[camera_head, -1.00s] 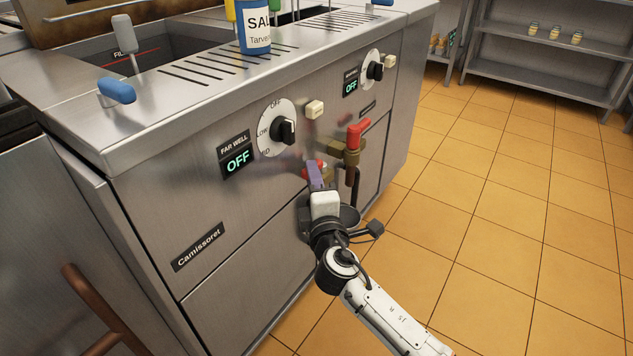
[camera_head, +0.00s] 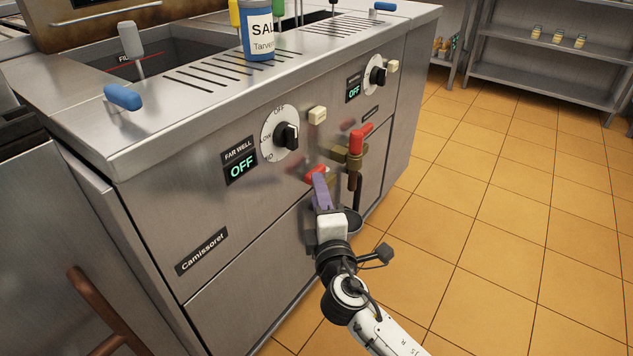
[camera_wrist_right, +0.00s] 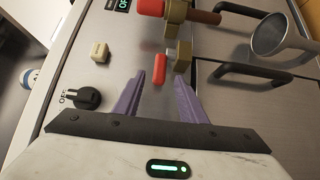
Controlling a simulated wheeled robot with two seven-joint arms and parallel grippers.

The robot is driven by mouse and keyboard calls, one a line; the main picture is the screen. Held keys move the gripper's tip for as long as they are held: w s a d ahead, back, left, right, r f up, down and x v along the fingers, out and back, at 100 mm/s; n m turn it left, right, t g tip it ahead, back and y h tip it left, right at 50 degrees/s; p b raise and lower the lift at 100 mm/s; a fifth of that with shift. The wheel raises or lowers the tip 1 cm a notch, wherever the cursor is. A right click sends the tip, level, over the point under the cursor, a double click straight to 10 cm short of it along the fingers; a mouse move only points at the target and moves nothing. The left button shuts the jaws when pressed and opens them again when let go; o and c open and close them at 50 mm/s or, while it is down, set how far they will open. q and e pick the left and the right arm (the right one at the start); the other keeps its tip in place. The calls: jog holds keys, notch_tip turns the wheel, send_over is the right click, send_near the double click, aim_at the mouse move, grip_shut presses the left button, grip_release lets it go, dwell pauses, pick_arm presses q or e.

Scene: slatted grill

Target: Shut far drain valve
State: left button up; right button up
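A small valve with a red handle (camera_head: 316,174) sits on the steel front below the knob beside the "FAR WELL" label; its brass body is mostly hidden. It also shows in the right wrist view as a red handle (camera_wrist_right: 160,68) on a brass body (camera_wrist_right: 181,57). A second valve with a red handle (camera_head: 361,136) and brass body stands out to its right. My right gripper (camera_head: 321,186) is close in front of the first valve. Its purple fingers (camera_wrist_right: 158,84) are apart, with the red handle just beyond their tips, between their lines. My left gripper is not in view.
A black knob (camera_head: 286,135) and a cream button (camera_head: 318,115) are above the valve. A metal cup (camera_wrist_right: 282,35) and dark bar handles (camera_wrist_right: 250,76) are close by. A blue salt tin (camera_head: 257,35) stands on top. The tiled floor (camera_head: 500,220) at right is clear.

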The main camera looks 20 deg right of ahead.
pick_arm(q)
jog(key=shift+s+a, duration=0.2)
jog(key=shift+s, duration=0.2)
pick_arm(e)
jog(key=s, duration=0.6)
jog(key=shift+a, duration=0.4)
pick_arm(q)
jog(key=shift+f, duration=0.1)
